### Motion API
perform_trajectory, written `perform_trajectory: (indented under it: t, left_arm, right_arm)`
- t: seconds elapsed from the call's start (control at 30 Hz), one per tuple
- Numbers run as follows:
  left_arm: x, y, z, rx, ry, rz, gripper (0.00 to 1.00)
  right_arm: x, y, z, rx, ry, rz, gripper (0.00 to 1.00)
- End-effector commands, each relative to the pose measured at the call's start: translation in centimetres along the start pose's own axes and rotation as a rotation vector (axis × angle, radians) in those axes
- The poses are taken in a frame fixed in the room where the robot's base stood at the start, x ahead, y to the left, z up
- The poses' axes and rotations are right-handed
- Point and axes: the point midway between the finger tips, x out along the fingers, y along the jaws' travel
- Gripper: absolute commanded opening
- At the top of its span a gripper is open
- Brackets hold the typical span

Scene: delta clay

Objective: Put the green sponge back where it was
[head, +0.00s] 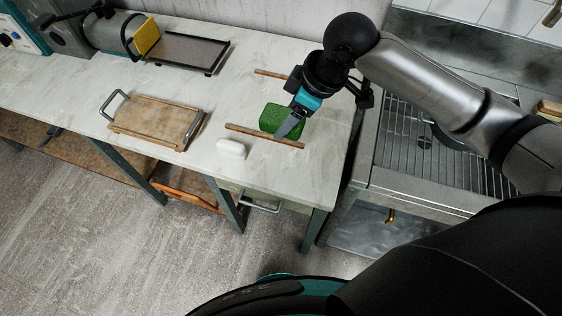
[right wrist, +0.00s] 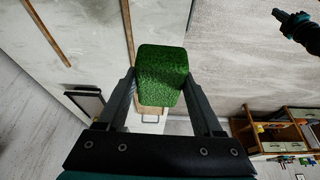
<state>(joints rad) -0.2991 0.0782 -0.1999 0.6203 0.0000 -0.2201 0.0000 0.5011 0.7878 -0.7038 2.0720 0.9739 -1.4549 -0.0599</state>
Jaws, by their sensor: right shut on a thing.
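The green sponge (head: 273,119) shows in the head view over the right part of the pale worktop, between two thin wooden strips. My right gripper (head: 287,126) is shut on it. In the right wrist view the sponge (right wrist: 161,73) sits between the two fingers (right wrist: 165,95) and sticks out past their tips. I cannot tell whether its underside touches the worktop. A dark shape with a teal part (right wrist: 297,28) at the top right of the right wrist view looks like my left gripper; its fingers are not clear. The left gripper does not show in the head view.
The near wooden strip (head: 264,136) and far strip (head: 270,74) lie on the worktop (head: 215,115). A white block (head: 231,148) lies at the front edge. A wooden tray (head: 155,121) and a dark tray (head: 185,50) with a yellow piece (head: 147,36) stand left. A sink grid (head: 400,150) is right.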

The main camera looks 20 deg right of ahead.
Motion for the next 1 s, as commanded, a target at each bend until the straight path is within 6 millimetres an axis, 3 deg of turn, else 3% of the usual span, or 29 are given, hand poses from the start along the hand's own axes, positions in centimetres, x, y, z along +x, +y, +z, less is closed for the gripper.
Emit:
perform_trajectory:
  t: [0.07, 0.17, 0.6, 1.0]
  left_arm:
    - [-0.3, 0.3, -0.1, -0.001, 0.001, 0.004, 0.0]
    - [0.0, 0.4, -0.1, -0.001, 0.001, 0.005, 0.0]
    - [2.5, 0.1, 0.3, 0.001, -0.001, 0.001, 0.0]
    - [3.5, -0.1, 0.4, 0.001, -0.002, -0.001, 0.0]
  right_arm:
    - [-0.3, 0.2, -0.3, -0.024, 0.004, -0.011, 0.23]
    - [0.8, 0.2, 0.1, -0.034, 0.006, -0.019, 0.23]
    - [11.4, 0.1, 4.4, -0.033, 0.006, -0.018, 0.23]
    - [15.9, 0.1, 6.3, -0.034, 0.006, -0.016, 0.23]
